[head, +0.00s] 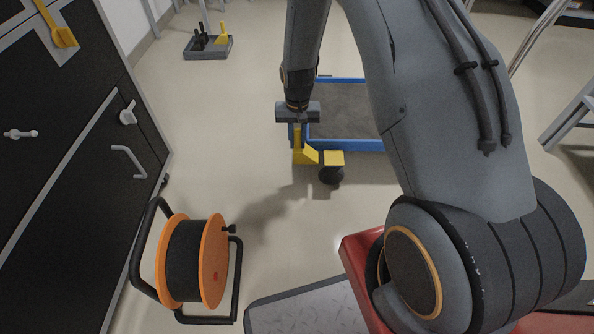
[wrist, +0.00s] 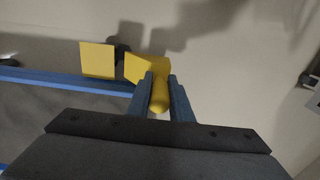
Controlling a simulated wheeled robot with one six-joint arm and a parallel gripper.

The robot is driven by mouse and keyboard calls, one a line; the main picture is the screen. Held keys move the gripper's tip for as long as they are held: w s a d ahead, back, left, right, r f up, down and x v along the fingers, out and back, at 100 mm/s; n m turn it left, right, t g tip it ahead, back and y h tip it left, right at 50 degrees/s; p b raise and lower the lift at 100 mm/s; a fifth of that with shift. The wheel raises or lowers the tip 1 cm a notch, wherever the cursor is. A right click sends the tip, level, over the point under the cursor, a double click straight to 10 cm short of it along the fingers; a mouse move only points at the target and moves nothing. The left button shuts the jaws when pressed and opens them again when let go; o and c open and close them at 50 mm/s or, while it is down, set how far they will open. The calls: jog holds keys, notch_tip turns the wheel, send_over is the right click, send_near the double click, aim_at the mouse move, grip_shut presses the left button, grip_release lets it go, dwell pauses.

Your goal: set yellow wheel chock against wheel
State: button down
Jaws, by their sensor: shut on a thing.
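The yellow wheel chock (head: 306,156) has a wedge foot and an upright handle. My gripper (head: 297,132) points down and is shut on the handle. In the wrist view, the blue fingers of my gripper (wrist: 161,92) pinch the handle, and the chock's wedge (wrist: 143,66) reaches toward the wheel. The dark caster wheel (head: 331,175) is under a yellow corner plate (head: 334,157) of the blue-framed cart. The wheel (wrist: 121,48) is partly hidden in the wrist view. The chock is just left of the wheel in the head view; I cannot tell whether they touch or the chock meets the floor.
The blue cart frame (head: 345,145) lies behind and right of my gripper. An orange cable reel (head: 213,262) stands on the floor at lower left, near dark cabinets (head: 60,170). A grey tray (head: 208,48) with yellow and black items is at the back. The floor between is clear.

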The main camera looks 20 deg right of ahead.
notch_tip(320, 180, down, 14)
jog(key=b, duration=0.5)
jog(key=shift+b, duration=0.3)
jog(key=shift+f, duration=0.15)
jog(key=c, duration=1.6)
grip_release()
